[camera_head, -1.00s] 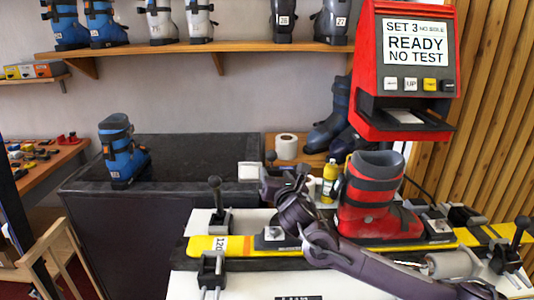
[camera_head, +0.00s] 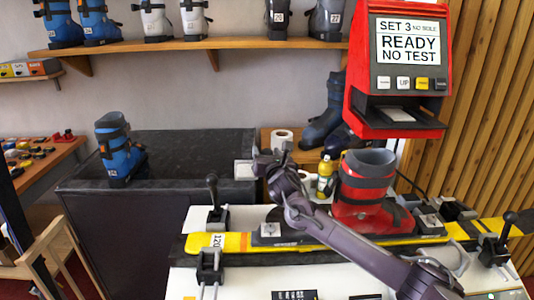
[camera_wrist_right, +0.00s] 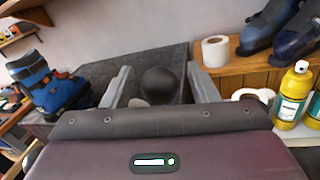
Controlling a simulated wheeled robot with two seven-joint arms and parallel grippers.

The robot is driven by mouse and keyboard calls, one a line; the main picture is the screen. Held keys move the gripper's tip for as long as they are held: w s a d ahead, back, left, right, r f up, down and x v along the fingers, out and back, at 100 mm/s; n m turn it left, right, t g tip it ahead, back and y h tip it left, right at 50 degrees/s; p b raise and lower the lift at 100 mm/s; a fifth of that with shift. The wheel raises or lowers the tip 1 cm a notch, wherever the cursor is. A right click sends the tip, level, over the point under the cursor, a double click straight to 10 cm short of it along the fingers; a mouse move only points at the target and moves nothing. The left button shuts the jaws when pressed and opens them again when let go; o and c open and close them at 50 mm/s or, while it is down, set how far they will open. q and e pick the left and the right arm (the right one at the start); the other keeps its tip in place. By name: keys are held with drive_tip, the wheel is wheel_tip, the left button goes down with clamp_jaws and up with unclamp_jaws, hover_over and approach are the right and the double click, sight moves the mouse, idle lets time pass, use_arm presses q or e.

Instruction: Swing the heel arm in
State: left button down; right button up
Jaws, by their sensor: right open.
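A black round knob (camera_wrist_right: 160,84) shows in the right wrist view, between the fingers of my right gripper (camera_wrist_right: 159,86). What carries the knob is hidden behind the gripper body, so I cannot tell how the heel arm lies. In the head view my right gripper (camera_head: 264,160) is open beyond the yellow ski (camera_head: 205,242), left of the red boot (camera_head: 362,190). The fingers stand on either side of the knob, with gaps showing. The red boot stands upright on the ski. My left gripper is not in view.
A red test machine (camera_head: 400,70) reads "READY NO TEST". Yellow bottles (camera_wrist_right: 293,95) and a paper roll (camera_head: 282,139) stand behind, right of the gripper. Black-knobbed clamps (camera_head: 214,215) line the bench. A blue boot (camera_head: 118,150) stands on the dark counter at left.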

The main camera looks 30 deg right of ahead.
drive_tip(key=c, duration=0.5)
clamp_jaws()
drive_tip(key=shift+s+a+n+t+y, duration=0.1)
drive_tip(key=shift+s+n+t+y, duration=0.3)
drive_tip(key=shift+n+y, duration=0.55)
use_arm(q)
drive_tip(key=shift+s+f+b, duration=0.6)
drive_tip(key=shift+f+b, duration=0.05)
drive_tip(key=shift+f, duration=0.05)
use_arm(e)
drive_tip(key=shift+s+a+n+y, duration=0.15)
drive_tip(key=shift+s+n+y, duration=0.3)
drive_tip(key=shift+y, duration=0.45)
drive_tip(key=shift+s+a+n+y, duration=0.15)
drive_tip(key=shift+s+n+y, duration=0.25)
drive_tip(key=shift+y, duration=0.45)
drive_tip(key=shift+s+a+n+y, duration=0.15)
drive_tip(key=shift+s+n+y, duration=0.25)
drive_tip(key=shift+y, duration=0.5)
drive_tip(key=shift+w, duration=0.1)
drive_tip(key=o, duration=0.5)
unclamp_jaws()
